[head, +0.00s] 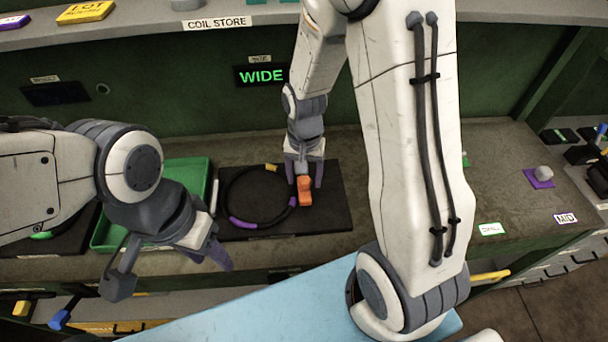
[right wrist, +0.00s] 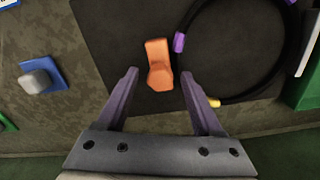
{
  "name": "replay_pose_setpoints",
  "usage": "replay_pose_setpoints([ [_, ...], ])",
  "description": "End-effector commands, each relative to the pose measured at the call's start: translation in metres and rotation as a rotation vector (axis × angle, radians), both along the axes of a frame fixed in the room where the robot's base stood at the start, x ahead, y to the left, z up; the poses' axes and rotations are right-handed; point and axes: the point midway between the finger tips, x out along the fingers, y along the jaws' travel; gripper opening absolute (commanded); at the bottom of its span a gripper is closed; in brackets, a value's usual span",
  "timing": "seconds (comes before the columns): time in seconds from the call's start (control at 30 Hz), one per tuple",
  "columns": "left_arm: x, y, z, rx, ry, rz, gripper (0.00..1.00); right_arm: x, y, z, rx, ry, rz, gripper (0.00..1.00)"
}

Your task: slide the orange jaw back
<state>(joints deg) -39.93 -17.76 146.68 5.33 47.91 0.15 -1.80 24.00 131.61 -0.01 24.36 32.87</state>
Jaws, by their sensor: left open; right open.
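The orange jaw (head: 305,191) stands on a black board (head: 328,212) on the workbench. It also shows in the right wrist view (right wrist: 158,66), ahead of and between my open fingers. My right gripper (right wrist: 160,82) is open and empty. In the head view my right gripper (head: 304,174) is over the board, with its fingers at either side of the jaw's far end. I cannot tell whether they touch it.
A black ring (head: 233,188) with purple and yellow bands lies on the board, left of the jaw. A green tray (head: 207,180) stands left of the board. A screen (head: 261,75) reads WIDE. A grey knob on a purple plate (head: 539,178) is at the right.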

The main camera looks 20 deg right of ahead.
Motion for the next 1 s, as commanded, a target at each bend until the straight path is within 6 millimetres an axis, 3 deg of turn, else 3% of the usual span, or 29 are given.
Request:
replay_pose_setpoints([
  [0.13,0.0,0.0,-0.0001,0.0,0.0,0.0,0.5,-0.0001,0.0001,0.0,0.0,0.0,0.0,0.68],
  [0.17,0.0,0.0,-0.0001,0.0,0.0,0.0,0.5,-0.0002,0.0001,0.0,0.0,0.0,0.0,0.6],
  [0.3,0.0,0.0,-0.0001,0.0,0.0,0.0,0.5,-0.0001,0.0001,0.0002,0.0,0.0,0.0,0.07],
  [0.33,0.0,0.0,-0.0001,0.0,0.0,0.0,0.5,-0.0001,0.0001,0.0002,0.0,0.0,0.0,0.0],
  [1.0,0.0,0.0,0.0,0.0,0.0,0.0,0.5,0.0,0.0,0.0007,0.0,0.0,0.0,0.0],
])
